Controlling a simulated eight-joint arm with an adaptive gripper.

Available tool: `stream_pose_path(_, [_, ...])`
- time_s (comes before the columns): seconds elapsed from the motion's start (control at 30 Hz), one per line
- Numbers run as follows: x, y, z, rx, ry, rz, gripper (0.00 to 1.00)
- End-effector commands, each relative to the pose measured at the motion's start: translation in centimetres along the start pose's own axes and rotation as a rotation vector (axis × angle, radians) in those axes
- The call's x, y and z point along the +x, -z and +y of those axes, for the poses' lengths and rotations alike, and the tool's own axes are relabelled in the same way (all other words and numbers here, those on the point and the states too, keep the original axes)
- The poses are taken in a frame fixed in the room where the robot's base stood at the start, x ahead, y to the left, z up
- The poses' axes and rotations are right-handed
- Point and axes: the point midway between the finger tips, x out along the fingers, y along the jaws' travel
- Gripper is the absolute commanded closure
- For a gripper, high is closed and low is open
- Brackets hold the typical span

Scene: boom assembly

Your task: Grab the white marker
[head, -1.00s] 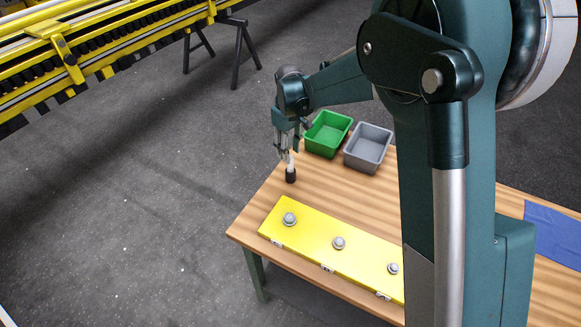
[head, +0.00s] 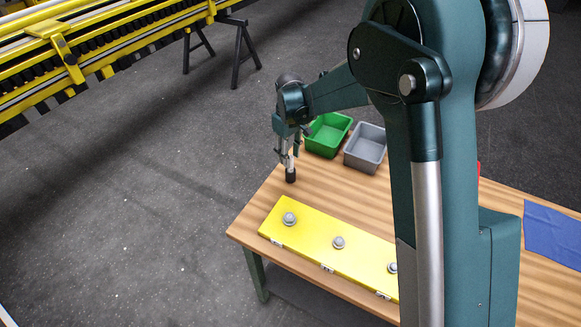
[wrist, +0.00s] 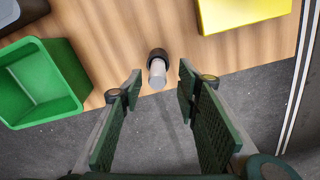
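The white marker (wrist: 157,73) stands upright in a black holder (wrist: 158,55) on the wooden table in the wrist view. In the wrist view my gripper (wrist: 160,83) is open, with one finger on each side of the marker and visible gaps between. The marker's top lies roughly between the fingertips, and I see no contact.
A green bin (head: 328,135) and a grey bin (head: 366,147) stand at the table's far edge. A yellow plate (head: 330,247) with several round knobs lies nearer. A blue cloth (head: 552,236) lies at the right. The wooden table (head: 340,200) is bare around the holder.

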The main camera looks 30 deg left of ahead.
Motion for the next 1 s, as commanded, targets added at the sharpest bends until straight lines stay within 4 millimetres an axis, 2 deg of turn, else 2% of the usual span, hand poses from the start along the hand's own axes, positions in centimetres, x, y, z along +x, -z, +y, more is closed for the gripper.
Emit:
stream_pose_path(0.53, [4.5, 0.2, 0.4, 0.0, 0.0, 0.0, 0.67])
stream_pose_path(1.0, [5.0, 0.2, 0.4, 0.0, 0.0, 0.0, 0.67])
